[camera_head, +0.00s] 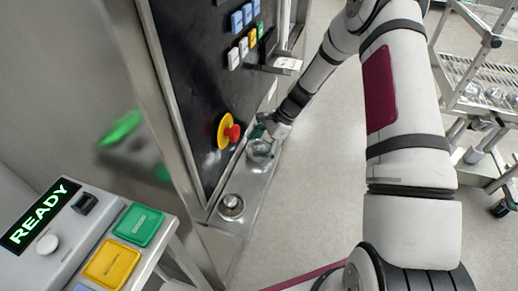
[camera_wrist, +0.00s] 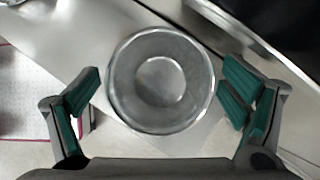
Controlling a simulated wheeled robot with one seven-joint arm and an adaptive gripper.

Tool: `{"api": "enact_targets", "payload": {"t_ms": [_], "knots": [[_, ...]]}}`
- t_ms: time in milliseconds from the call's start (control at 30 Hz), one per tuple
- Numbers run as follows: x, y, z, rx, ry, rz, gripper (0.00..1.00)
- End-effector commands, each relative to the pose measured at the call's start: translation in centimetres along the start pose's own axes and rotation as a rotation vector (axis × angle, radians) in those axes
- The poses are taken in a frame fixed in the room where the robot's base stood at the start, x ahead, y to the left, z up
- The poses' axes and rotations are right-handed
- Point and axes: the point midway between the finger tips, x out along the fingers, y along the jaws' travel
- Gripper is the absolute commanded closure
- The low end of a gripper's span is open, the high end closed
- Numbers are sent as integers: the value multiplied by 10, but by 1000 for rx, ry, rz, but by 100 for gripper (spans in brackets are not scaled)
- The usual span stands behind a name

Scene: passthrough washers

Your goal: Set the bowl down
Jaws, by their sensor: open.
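The bowl (camera_wrist: 160,80) is round, shiny metal and seen from above in the wrist view, between my two open fingers. It appears to rest on a narrow steel ledge (camera_wrist: 60,40). In the head view the bowl (camera_head: 261,151) is at the far part of the ledge below the control panel, partly covered by my gripper (camera_head: 266,130). In the wrist view my gripper (camera_wrist: 160,105) has its green-padded fingers spread on both sides of the bowl, with a gap at the left. The gap at the right is small, and I cannot tell whether that pad touches.
A dark panel with buttons and a red emergency knob (camera_head: 233,133) stands beside the ledge. A round metal item (camera_head: 231,206) sits nearer on the ledge. A console with a READY display (camera_head: 40,215) is at lower left. A wire rack cart (camera_head: 490,95) stands right; floor between is clear.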

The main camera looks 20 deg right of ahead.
Motion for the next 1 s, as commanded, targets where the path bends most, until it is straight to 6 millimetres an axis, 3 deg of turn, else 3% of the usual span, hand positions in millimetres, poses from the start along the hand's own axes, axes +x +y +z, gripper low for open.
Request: {"api": "enact_targets", "payload": {"t_ms": [167,633,867,1000], "knots": [[-8,0,2,-1,1,-1,8],[-96,-1,1,0,2,-4,8],[-119,0,2,-1,1,-1,8],[-133,4,12,-49,22,1,8]]}}
